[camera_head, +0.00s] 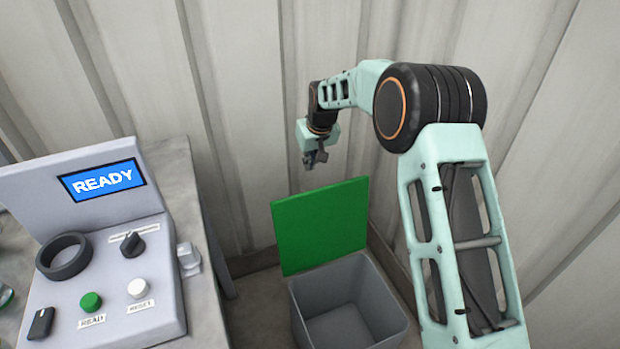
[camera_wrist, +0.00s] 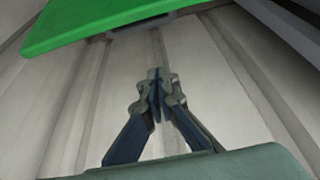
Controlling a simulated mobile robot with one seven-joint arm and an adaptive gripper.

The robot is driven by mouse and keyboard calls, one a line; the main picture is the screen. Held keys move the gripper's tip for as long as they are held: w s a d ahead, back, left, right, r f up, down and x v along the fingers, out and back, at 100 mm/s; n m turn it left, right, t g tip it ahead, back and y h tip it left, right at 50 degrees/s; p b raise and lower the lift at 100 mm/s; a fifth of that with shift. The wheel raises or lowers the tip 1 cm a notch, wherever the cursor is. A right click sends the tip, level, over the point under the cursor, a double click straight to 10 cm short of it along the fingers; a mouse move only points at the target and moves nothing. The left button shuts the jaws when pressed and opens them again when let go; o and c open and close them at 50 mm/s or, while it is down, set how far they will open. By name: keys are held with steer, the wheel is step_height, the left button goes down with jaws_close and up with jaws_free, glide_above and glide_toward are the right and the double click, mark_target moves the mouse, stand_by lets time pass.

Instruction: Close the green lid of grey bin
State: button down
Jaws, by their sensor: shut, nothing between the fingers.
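The grey bin (camera_head: 311,303) stands on the floor in the head view, open at the top, and its inside looks empty. Its green lid (camera_head: 321,226) stands raised and nearly upright along the bin's far side. My gripper (camera_head: 315,161) is above the lid's top edge, close to the wall, and apart from the lid. In the wrist view the gripper (camera_wrist: 157,80) has its fingertips together with nothing between them. The lid also shows in the wrist view (camera_wrist: 100,22), across the top left. The bin's body is not seen in the wrist view.
A grey control panel (camera_head: 150,316) with a blue READY screen (camera_head: 103,180), knobs and buttons stands on a table (camera_head: 186,165) at left. A corrugated wall (camera_head: 240,90) is close behind the bin and my gripper. Bare floor (camera_head: 258,308) lies between table and bin.

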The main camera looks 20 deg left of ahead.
step_height(320, 180, down, 9)
steer(key=b, duration=0.1)
steer(key=shift+s+d, duration=0.2)
steer(key=shift+s, duration=0.05)
stand_by(0.4)
steer(key=shift+s+d+b, duration=0.1)
steer(key=shift+b, duration=0.25)
